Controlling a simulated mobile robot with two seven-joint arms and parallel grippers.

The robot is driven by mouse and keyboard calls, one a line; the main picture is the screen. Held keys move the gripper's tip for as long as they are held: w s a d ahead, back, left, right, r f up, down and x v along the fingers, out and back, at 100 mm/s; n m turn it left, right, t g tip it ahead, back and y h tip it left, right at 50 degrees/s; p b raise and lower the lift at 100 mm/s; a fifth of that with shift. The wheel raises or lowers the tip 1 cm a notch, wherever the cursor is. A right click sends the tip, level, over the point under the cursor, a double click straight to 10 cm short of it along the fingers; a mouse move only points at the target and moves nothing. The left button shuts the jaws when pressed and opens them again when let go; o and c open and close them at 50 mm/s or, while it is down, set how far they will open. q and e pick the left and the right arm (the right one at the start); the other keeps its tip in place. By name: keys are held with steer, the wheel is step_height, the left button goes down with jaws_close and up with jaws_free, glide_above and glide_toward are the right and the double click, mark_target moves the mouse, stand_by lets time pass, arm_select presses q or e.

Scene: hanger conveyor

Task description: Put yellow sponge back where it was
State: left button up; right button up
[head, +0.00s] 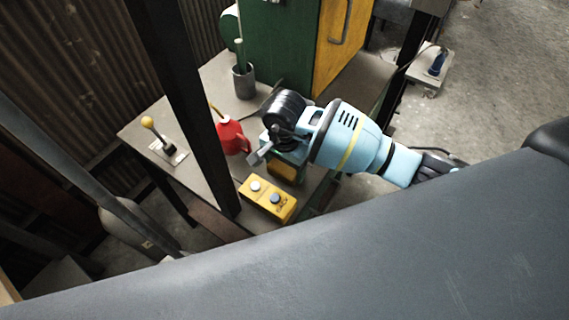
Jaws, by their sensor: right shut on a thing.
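My right gripper (263,151) comes in from the right on a light blue arm and hangs over the workbench. Its grey fingers are shut. A yellow block with a darker top (284,172) shows just below and beside the fingers, partly covered by my wrist. It looks like the yellow sponge held in the grip, but the contact is hidden. No other sponge shows. My left gripper is not in view.
A dark post (190,90) crosses the view. A green and yellow cabinet (285,45) stands behind.

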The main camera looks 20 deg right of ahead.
mark_target(285, 166)
steer(key=o, duration=1)
step_height(285, 166, up, 12)
steer(key=shift+r+p, duration=0.2)
steer(key=shift+p, duration=0.15)
